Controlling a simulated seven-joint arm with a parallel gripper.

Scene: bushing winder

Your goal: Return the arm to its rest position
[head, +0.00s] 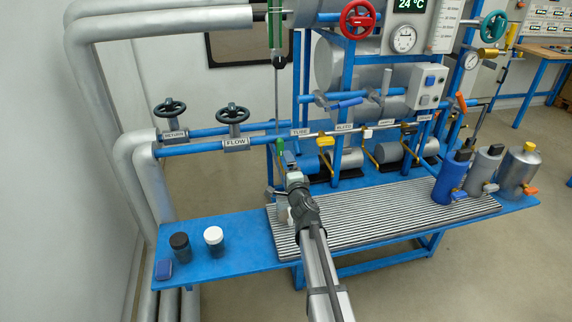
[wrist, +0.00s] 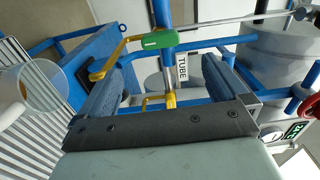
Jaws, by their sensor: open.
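My arm (head: 318,255) reaches from the bottom of the head view over the ribbed bench top toward the blue pipework. My gripper (head: 284,160) is near the pipe by the TUBE label (head: 301,132). In the wrist view, my gripper (wrist: 164,68) has its two blue fingers wide apart, with nothing clamped between them. Beyond the gap are the TUBE label (wrist: 182,67), a yellow valve part (wrist: 158,101) and a yellow lever with a green grip (wrist: 160,40). Whether a finger touches the pipework cannot be told.
A clear vessel (wrist: 43,88) stands close to my gripper over the ribbed top (head: 390,218). Black-lidded (head: 181,246) and white-lidded (head: 214,240) jars stand at left. Blue (head: 450,182), grey (head: 484,170) and silver (head: 520,170) canisters stand at right. Handwheels (head: 170,112) line the pipe.

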